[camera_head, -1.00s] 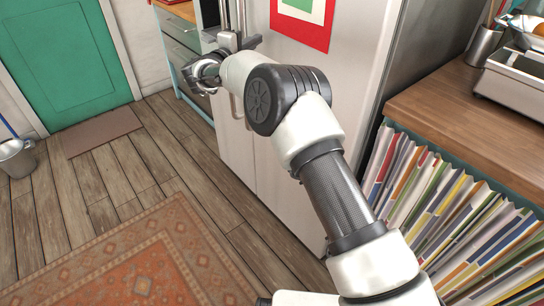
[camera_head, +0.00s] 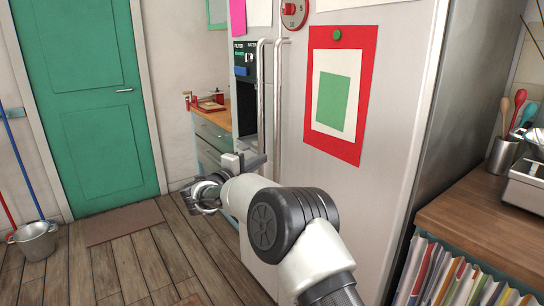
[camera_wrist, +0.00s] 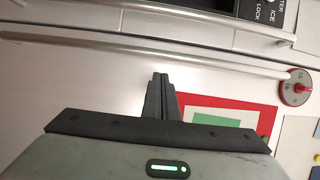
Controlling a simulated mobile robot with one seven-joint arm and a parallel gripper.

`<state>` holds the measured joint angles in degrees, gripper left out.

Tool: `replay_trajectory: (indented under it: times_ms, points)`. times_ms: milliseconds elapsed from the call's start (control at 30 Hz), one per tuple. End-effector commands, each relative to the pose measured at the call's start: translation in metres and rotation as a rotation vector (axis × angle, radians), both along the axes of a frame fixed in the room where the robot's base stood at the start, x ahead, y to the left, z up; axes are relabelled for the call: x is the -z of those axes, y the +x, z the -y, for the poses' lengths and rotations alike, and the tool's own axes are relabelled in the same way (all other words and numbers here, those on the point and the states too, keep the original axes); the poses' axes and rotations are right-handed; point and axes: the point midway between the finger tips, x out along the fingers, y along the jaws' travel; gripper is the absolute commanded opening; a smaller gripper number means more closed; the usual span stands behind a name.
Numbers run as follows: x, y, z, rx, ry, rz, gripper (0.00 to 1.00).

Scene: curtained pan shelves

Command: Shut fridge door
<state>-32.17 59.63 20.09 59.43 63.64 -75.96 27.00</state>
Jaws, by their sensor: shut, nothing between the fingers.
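The silver fridge (camera_head: 390,100) stands upright in front of me, with two tall vertical handles (camera_head: 279,100) side by side near its middle. Its left door carries a dark water and ice dispenser panel (camera_head: 244,60). I see no clear gap between the doors, but my arm hides part of the seam lower down. My gripper (camera_head: 243,161) is near the lower ends of the handles. In the wrist view the gripper (camera_wrist: 160,76) has its fingers together and empty, in front of the fridge face and beside a handle bar (camera_wrist: 130,45). I cannot tell whether it touches the fridge.
A wooden counter (camera_head: 485,222) with files under it stands at the right. A green door (camera_head: 85,90), a doormat (camera_head: 124,222) and a bucket (camera_head: 36,242) are at the left. A drawer cabinet (camera_head: 212,140) stands beyond the fridge. Wooden floor lies open at the left.

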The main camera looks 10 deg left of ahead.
Motion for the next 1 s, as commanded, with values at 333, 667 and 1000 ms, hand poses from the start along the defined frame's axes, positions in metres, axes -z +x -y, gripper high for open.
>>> replay_trajectory:
  times_ms: [333, 667, 1000]
  points:
    - [0.0, -0.017, -0.016, 0.001, 0.0, 0.0, 0.0]
    - [-0.017, -0.012, -0.016, -0.033, -0.013, 0.008, 0.0]
    - [-0.183, -0.018, 0.0, -0.493, -0.383, 0.021, 0.0]
